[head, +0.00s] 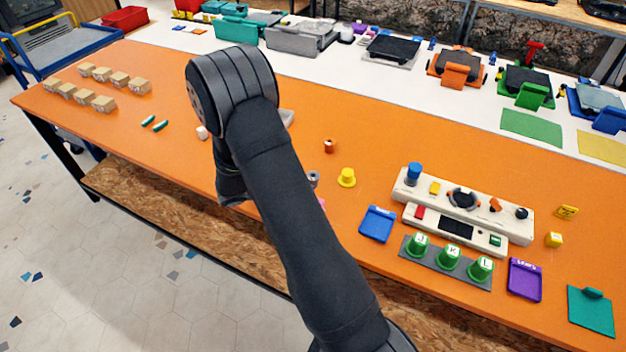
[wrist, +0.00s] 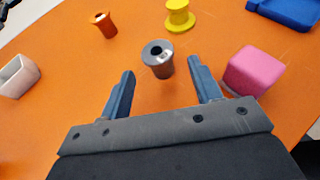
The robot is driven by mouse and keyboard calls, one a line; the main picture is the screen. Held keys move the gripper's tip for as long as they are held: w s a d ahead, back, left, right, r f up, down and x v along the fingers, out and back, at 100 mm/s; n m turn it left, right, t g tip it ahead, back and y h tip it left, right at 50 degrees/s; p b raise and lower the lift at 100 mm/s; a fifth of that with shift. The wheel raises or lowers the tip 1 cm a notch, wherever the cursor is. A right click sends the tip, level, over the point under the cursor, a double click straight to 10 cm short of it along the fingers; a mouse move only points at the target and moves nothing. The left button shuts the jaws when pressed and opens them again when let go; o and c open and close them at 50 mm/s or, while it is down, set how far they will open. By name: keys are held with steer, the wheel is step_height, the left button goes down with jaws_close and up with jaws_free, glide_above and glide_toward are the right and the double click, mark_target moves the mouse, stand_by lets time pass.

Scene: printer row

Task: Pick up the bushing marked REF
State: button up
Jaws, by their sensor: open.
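A grey flanged bushing (wrist: 158,60) with a dark hole and a small pale label on top stands upright on the orange table in the wrist view. The label is too small to read. In the head view this bushing (head: 313,179) shows just right of my arm. An orange bushing (wrist: 103,24) and a yellow bushing (wrist: 179,15) stand beyond it; they also show in the head view, orange (head: 329,146) and yellow (head: 347,178). My gripper (wrist: 163,80) is open and empty, its fingers apart just short of the grey bushing.
A pink block (wrist: 254,71) sits close by my right finger. A pale open box (wrist: 17,76) is at the left, and a blue tray (wrist: 287,12) at the upper right. A control panel (head: 480,205) and green lettered cups (head: 448,257) stand at the right of the table.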

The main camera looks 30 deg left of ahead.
steer(key=x, duration=0.5)
steer(key=shift+w+d+f, duration=0.15)
steer(key=shift+w+f, duration=0.1)
steer(key=shift+f, duration=0.05)
steer(key=c, duration=1)
